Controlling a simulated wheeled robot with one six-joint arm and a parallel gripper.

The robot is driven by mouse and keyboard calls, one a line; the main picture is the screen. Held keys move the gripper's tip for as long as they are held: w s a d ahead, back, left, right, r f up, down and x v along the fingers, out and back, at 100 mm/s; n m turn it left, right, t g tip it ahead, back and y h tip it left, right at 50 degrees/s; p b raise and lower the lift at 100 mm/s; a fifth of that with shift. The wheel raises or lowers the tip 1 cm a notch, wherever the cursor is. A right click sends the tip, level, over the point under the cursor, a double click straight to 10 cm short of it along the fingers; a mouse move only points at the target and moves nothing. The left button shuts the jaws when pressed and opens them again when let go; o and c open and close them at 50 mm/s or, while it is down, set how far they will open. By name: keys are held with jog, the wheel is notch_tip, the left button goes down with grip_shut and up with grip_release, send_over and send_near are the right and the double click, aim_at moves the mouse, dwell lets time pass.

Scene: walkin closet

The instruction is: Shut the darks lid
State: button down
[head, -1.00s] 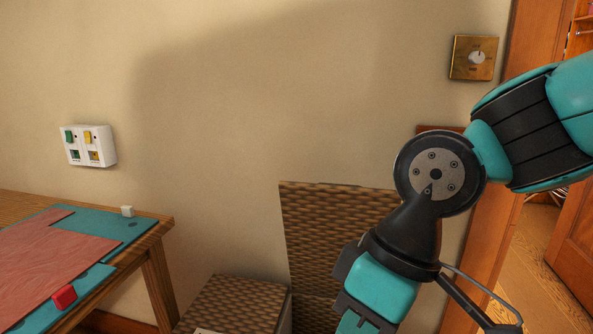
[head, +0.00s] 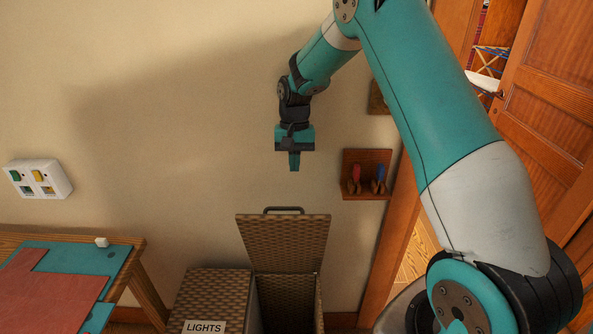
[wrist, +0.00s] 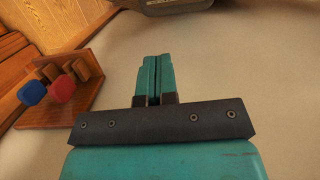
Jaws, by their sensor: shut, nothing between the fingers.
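The darks hamper (head: 291,300) is a brown woven box with its lid (head: 285,241) standing upright against the wall side, so its dark inside shows. A dark handle (head: 284,210) sits on the lid's top edge. My gripper (head: 294,166) is above the lid, pointing down, apart from it, with its fingers together and empty. In the wrist view my gripper (wrist: 155,60) shows its two teal fingers side by side. A dark grey piece at the top edge of that view may be the lid's handle (wrist: 175,5); only part of it shows.
A closed hamper with a LIGHTS label (head: 204,327) stands left of the open one. A wooden table (head: 135,262) is further left. A wooden rack with red and blue handles (head: 367,190) hangs on the wall to the right, near a doorway.

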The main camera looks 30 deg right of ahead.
notch_tip(320, 180, down, 10)
jog(key=s+p, duration=0.1)
jog(key=p, duration=0.2)
dwell(0.5)
